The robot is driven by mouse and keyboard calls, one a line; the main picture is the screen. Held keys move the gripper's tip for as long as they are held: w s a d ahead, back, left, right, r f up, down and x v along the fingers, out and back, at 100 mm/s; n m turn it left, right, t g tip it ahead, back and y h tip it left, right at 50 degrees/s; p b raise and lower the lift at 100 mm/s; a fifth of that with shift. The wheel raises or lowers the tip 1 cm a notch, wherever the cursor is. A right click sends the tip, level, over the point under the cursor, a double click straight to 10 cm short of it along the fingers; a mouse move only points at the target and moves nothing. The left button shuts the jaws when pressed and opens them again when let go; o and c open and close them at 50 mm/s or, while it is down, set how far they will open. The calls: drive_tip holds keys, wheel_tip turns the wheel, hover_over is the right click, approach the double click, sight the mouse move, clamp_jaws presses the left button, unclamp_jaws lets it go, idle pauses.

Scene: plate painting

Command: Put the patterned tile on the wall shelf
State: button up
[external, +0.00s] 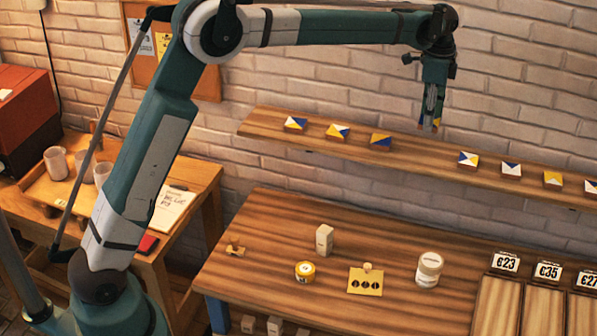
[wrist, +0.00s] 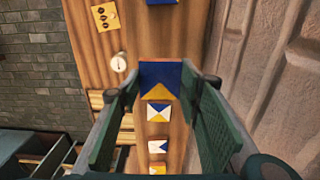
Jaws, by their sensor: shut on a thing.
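My gripper (external: 433,122) hangs over the wall shelf (external: 425,151), above a gap in its row of tiles. It is shut on a blue and yellow patterned tile (wrist: 167,80), which shows between the two fingertips in the wrist view. My gripper (wrist: 168,85) hides part of the shelf in the wrist view.
Several patterned tiles stand along the shelf, including a blue and yellow one (external: 381,140) left of the gap and a white, yellow and blue one (external: 468,159) right of it. The brick wall (external: 350,60) is behind. A white jar (external: 429,269) stands on the table below.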

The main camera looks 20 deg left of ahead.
hover_over(424, 155)
drive_tip(key=shift+w+f, duration=0.1)
drive_tip(key=shift+f, duration=2.85)
drive_tip(key=shift+f, duration=0.1)
drive_tip(key=shift+f, duration=1.75)
drive_tip(key=shift+f, duration=0.15)
drive_tip(key=o, duration=1)
drive_tip(key=shift+c, duration=0.2)
wheel_tip(424, 155, up, 12)
drive_tip(key=shift+r, duration=0.15)
